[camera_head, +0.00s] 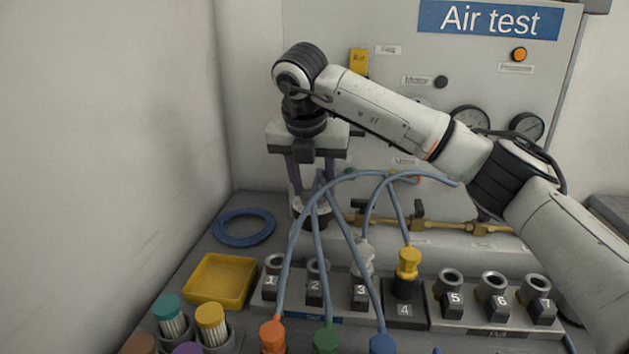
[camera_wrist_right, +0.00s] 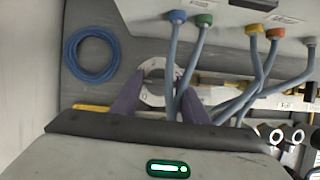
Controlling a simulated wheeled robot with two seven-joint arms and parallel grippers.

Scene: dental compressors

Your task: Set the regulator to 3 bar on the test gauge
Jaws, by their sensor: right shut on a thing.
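My right gripper (camera_head: 312,190) comes in from the right and points down at the back of the bench. Its two purple fingers are shut on a round pale-and-dark knob (camera_head: 311,211), which appears to be the regulator. In the right wrist view, the fingers (camera_wrist_right: 157,112) sit either side of its pale round body (camera_wrist_right: 150,96); blue hoses cover part of it. Two round gauges, one left (camera_head: 468,119) and one right (camera_head: 527,125), are on the panel; the arm partly covers the left one, and their readings are too small to tell. My left gripper is not in view.
Blue hoses (camera_head: 320,235) arch close to the gripper. Numbered sockets (camera_head: 450,285) line the front, with a yellow plug (camera_head: 408,262) at 4. A yellow tray (camera_head: 220,280) and a blue hose coil (camera_head: 245,227) lie left. A brass manifold (camera_head: 440,222) runs along the back.

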